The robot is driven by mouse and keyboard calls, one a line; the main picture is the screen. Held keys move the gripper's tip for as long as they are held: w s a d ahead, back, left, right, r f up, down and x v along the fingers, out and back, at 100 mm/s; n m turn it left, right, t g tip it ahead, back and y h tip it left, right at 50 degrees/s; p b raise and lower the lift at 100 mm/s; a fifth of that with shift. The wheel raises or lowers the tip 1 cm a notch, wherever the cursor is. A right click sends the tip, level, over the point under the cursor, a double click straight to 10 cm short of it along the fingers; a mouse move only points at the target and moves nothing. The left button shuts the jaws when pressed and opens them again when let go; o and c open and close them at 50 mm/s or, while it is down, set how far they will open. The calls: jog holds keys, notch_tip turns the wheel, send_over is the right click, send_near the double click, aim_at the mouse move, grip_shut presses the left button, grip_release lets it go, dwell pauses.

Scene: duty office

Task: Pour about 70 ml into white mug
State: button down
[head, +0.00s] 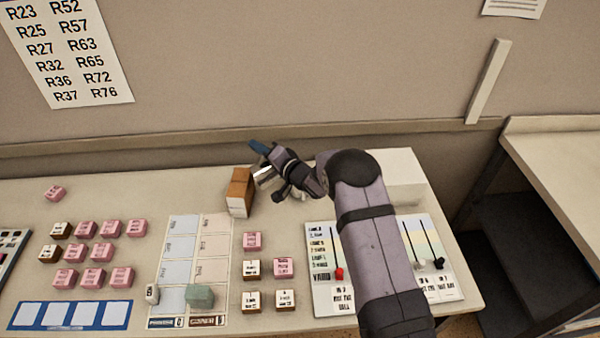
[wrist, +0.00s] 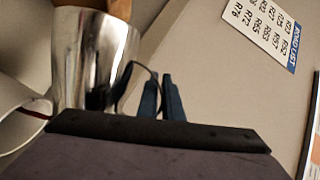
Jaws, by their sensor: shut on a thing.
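A shiny metal jug (wrist: 92,60) fills the upper left of the wrist view. My gripper (wrist: 163,98), with its blue fingers, is shut on the jug's thin dark handle. In the head view my gripper (head: 262,148) is above the back of the table, and a small part of the jug (head: 264,174) shows below the fingers. The white mug (wrist: 18,112) is partly in view at the left edge of the wrist view, beside the jug. In the head view my arm hides most of that area.
A brown wooden block (head: 240,192) stands close to the left of the jug. A white box (head: 404,176) is behind my arm. A panel with sliders (head: 322,250), several pink and white blocks and a printed sheet (head: 180,250) lie in front. The wall is close behind.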

jog(key=shift+w+d+m, duration=0.1)
jog(key=shift+d+m, duration=0.15)
jog(key=shift+m, duration=0.05)
dwell(0.5)
jog(key=shift+w+d+r+m+y, duration=0.2)
jog(key=shift+d+r+m, duration=0.1)
jog(key=shift+d, duration=0.3)
jog(key=shift+w+d+r+m+y, duration=0.15)
jog(key=shift+d+r+m, duration=0.15)
jog(key=shift+d, duration=0.3)
dwell(0.5)
jog(key=a+n, duration=0.1)
jog(key=a+n+h, duration=0.1)
jog(key=a, duration=0.1)
jog(key=s+a+f+n, duration=0.1)
jog(key=shift+s+a+h, duration=0.1)
jog(key=shift+a+h, duration=0.05)
jog(key=shift+h, duration=0.1)
jog(key=shift+s+a, duration=0.1)
jog(key=shift+f, duration=0.1)
jog(key=shift+a+n+h+b, duration=0.35)
jog(key=shift+n+h, duration=0.05)
jog(key=shift+n, duration=0.3)
jog(key=shift+f, duration=0.1)
dwell(1.4)
